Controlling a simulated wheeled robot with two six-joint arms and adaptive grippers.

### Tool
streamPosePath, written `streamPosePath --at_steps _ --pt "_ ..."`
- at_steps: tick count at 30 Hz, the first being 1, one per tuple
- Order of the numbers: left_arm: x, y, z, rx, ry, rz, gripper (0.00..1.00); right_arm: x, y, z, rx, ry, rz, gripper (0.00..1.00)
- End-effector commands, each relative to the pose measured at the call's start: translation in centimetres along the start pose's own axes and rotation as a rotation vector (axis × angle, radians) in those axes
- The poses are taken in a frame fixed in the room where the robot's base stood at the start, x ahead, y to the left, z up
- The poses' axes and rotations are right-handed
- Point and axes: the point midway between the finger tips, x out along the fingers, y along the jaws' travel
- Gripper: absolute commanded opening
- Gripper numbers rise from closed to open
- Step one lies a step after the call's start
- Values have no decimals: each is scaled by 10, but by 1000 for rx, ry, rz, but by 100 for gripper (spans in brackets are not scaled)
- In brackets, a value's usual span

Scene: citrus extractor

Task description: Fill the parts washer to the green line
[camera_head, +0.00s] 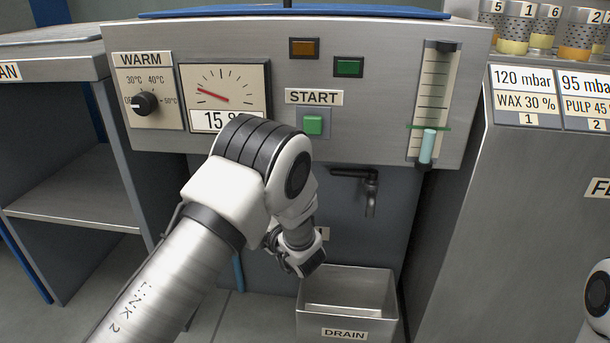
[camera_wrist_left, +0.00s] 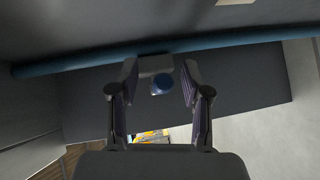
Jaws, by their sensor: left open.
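The parts washer (camera_head: 385,75) is a grey machine with a control panel. Its sight gauge (camera_head: 434,90) at the panel's right has a green line (camera_head: 441,127) low on the scale. The pale blue liquid column (camera_head: 426,149) has its top at about that line, seemingly just under it. My left gripper (camera_head: 305,268) is low in front of the washer, below the panel, its fingers partly hidden.
A black tap (camera_head: 370,190) hangs above an open metal DRAIN box (camera_head: 345,333). The panel has a WARM dial (camera_head: 144,103), a needle meter (camera_head: 222,88) and a green START button (camera_head: 313,124). A grey cabinet (camera_head: 470,190) stands close at right, an open shelf (camera_head: 75,190) at left.

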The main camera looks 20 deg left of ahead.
Motion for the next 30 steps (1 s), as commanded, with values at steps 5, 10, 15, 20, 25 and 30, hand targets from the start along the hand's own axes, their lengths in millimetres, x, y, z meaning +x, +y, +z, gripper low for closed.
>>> streamPosePath --at_steps 5,10,15,20,25,30 --pt "-9 1 10 1 -1 1 48 -4 0 0 0 0 0 40" --pt "-18 0 18 2 -1 0 48 -8 0 0 0 0 0 40" --pt "-26 0 27 0 -1 0 48 -11 0 0 0 0 0 40" --pt "-33 -1 33 1 -2 0 48 -12 0 0 0 0 0 40" --pt "-33 -2 33 1 0 -1 48 -12 0 0 0 0 0 40" --pt "-33 1 33 0 0 0 48 -12 0 0 0 0 0 40"
